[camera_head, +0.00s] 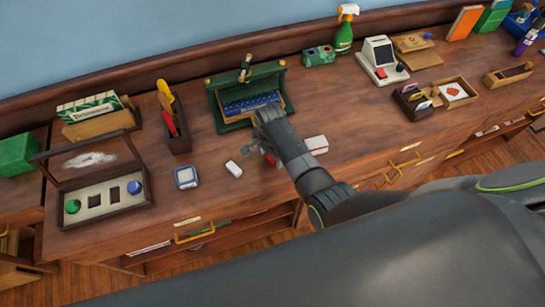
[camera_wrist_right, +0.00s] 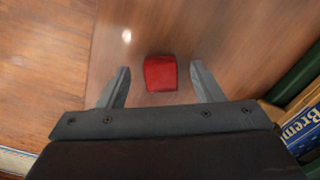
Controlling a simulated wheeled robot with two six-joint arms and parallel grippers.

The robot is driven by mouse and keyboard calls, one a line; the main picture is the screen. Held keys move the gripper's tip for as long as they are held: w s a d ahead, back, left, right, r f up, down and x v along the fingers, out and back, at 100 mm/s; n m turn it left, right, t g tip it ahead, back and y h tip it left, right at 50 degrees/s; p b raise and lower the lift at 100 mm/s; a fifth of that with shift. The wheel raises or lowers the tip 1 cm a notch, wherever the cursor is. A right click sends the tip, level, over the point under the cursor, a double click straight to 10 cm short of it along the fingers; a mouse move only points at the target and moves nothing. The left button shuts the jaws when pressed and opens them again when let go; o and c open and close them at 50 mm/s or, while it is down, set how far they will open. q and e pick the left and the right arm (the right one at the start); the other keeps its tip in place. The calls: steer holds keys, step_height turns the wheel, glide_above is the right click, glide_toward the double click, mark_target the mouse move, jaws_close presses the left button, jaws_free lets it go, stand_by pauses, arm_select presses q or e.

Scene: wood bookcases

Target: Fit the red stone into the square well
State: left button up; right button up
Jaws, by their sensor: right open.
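The red stone (camera_wrist_right: 160,73) lies on the brown wood top and shows between the two fingers of my right gripper (camera_wrist_right: 159,80) in the right wrist view. The gripper is open, with a gap on both sides of the stone. In the head view my right gripper (camera_head: 267,149) points down, and only a bit of the red stone (camera_head: 271,160) shows by it. At the left, an open case (camera_head: 75,218) has a pale panel with a green round stone, a blue round stone and two dark wells (camera_head: 114,194) between them; the square one is hard to tell. My left gripper is not in view.
A green box with blue contents (camera_head: 232,124) stands behind my right arm. A small white block (camera_head: 233,169), a blue-and-white item (camera_head: 186,178) and a tool holder (camera_head: 178,140) stand between arm and case. A red-and-white box (camera_head: 316,145) lies right of the arm.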

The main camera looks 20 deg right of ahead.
steer(key=shift+f, duration=0.3)
steer(key=c, duration=1.1)
